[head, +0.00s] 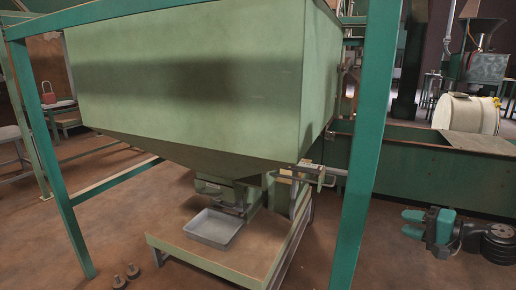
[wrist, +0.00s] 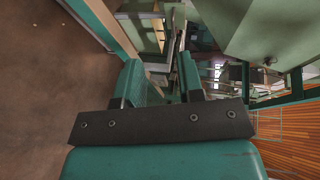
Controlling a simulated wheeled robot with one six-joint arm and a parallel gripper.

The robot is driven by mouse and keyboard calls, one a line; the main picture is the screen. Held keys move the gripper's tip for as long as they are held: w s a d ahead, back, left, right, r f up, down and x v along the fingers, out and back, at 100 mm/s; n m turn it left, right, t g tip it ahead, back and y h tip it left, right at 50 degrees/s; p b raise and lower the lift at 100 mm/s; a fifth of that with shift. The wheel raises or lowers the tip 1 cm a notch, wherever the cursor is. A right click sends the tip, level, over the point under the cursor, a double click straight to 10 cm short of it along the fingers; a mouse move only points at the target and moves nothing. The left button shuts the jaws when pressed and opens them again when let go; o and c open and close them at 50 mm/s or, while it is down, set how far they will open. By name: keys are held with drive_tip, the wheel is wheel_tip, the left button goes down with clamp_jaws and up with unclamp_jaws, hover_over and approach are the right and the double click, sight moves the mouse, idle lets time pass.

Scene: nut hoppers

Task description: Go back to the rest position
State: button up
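My gripper (head: 408,223) is at the lower right of the head view, to the right of the hopper frame's front post and in front of a green trough. Its teal fingers point left. In the wrist view the two fingers of my gripper (wrist: 161,76) stand apart with nothing between them, so it is open and empty. The big green hopper (head: 190,80) fills the middle of the head view. A grey metal tray (head: 214,228) sits on a low stand under its outlet, well left of my gripper.
A green post (head: 364,150) stands between my gripper and the tray. A long green trough (head: 415,170) runs behind my gripper, with a cream drum (head: 467,114) beyond. Two small dark objects (head: 126,275) lie on the floor at lower left.

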drive_tip(key=s+a+r+n+g+h, duration=0.2)
drive_tip(key=s+a+n+g+h, duration=0.35)
drive_tip(key=a, duration=0.55)
drive_tip(key=s+d+r+n+g+h, duration=0.1)
drive_tip(key=s+r+g+h, duration=0.1)
drive_tip(key=s, duration=0.5)
drive_tip(key=s+r+n+g+h, duration=0.1)
drive_tip(key=s+r+n+h, duration=0.15)
drive_tip(key=s, duration=0.45)
drive_tip(key=s+a+r+n+g+y, duration=0.1)
drive_tip(key=s+a+r+n+y, duration=0.2)
drive_tip(key=s+a, duration=0.35)
drive_tip(key=s+a+r+n+g+y, duration=0.1)
drive_tip(key=s+a+r+n+g, duration=0.1)
drive_tip(key=s+a+r+n, duration=0.45)
wheel_tip(320, 180, up, 34)
drive_tip(key=w+a+m+p, duration=0.1)
drive_tip(key=w+m+p, duration=0.1)
drive_tip(key=p, duration=3.5)
drive_tip(key=shift+r+m, duration=0.25)
drive_tip(key=shift+m, duration=0.3)
